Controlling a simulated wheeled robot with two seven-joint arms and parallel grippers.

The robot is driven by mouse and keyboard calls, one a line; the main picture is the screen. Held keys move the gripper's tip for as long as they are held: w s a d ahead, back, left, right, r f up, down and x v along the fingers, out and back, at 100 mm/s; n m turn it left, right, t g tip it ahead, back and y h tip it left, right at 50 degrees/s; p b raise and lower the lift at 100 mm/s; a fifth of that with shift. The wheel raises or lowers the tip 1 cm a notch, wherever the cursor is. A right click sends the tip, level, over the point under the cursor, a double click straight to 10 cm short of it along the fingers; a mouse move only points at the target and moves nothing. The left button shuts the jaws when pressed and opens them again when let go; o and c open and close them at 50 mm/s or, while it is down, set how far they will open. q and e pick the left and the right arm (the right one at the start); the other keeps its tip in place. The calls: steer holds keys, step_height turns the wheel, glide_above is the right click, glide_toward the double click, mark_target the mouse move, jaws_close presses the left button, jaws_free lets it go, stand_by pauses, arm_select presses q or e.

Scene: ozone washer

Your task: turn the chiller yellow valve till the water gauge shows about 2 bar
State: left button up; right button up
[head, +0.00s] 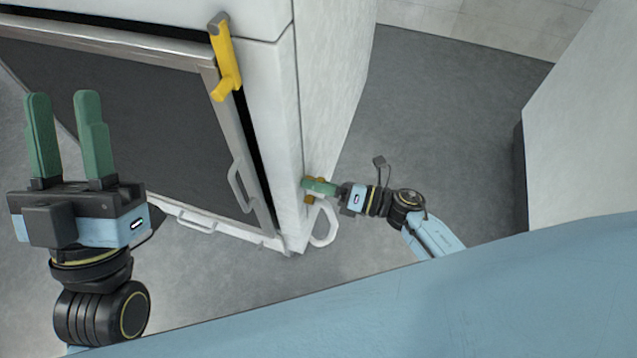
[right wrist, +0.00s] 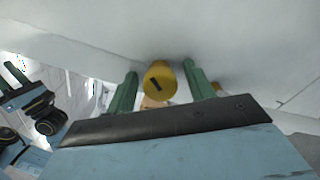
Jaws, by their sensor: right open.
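The yellow valve (right wrist: 160,82) is a round knob with a dark slot mark, on the white side of the cabinet in the right wrist view. My right gripper (head: 318,187) is at the cabinet's lower side in the head view, where it mostly covers the valve. In the right wrist view its two green fingers stand on either side of the knob, open; I cannot tell whether they touch it. My left gripper (head: 64,96) is open and empty, at the left of the head view. No water gauge is visible in either view.
The white cabinet (head: 268,90) has a dark front panel (head: 130,110), a yellow lever handle (head: 226,62) and metal handles (head: 240,188). A white hose loop (head: 326,228) hangs below my right gripper. A pale block (head: 585,130) stands at right, with grey floor (head: 440,110) between.

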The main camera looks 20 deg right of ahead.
steer(key=shift+c, duration=0.3)
steer(key=c, duration=0.9)
arm_select(q)
steer(key=shift+w, duration=0.25)
arm_select(e)
steer(key=shift+m, duration=0.3)
